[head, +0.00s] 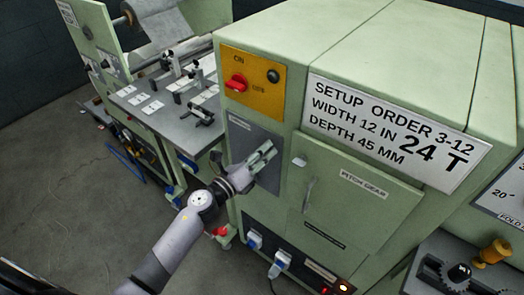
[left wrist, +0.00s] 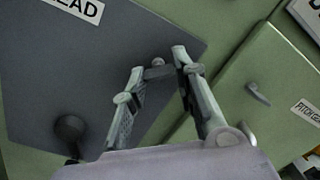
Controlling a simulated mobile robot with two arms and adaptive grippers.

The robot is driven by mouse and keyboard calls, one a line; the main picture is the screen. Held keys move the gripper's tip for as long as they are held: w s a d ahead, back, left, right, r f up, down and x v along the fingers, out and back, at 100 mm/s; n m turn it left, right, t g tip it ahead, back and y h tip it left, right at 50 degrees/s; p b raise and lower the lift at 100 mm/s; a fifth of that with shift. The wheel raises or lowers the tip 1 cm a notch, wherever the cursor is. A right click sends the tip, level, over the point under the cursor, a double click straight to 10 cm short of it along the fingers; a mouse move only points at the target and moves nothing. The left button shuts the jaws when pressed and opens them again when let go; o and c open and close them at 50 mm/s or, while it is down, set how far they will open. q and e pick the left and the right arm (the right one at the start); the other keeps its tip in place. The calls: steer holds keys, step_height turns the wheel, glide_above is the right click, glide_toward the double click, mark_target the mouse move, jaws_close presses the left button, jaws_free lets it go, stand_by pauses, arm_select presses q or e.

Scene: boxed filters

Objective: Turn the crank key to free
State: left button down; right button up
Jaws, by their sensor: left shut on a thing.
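My left gripper (head: 266,151) is at the grey panel (head: 238,132) on the front of the green machine. In the left wrist view its two fingers (left wrist: 158,60) are closed on a small dark grey piece (left wrist: 159,72), which I take to be the crank key. Most of the key is hidden by the fingers, and its angle cannot be told. A dark round knob (left wrist: 70,128) sits on the panel at the lower left of the wrist view. A white label (left wrist: 78,8), reading "EAD" in part, is at its top. My right gripper is not in view.
Right of the panel is the pitch gear door (head: 355,200) with a handle (head: 309,194). Above are a yellow switch plate (head: 252,84) with a red knob and a setup order sign (head: 398,122). A grey bench (head: 150,118) stands left; bare floor lies in front.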

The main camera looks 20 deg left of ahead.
arm_select(q)
steer(key=n+p, duration=0.1)
steer(key=n, duration=0.9)
steer(key=shift+y, duration=0.4)
steer(key=c, duration=1.3)
jaws_free()
steer(key=v, duration=1.2)
steer(key=shift+d+f, duration=0.1)
steer(key=shift+f, duration=0.1)
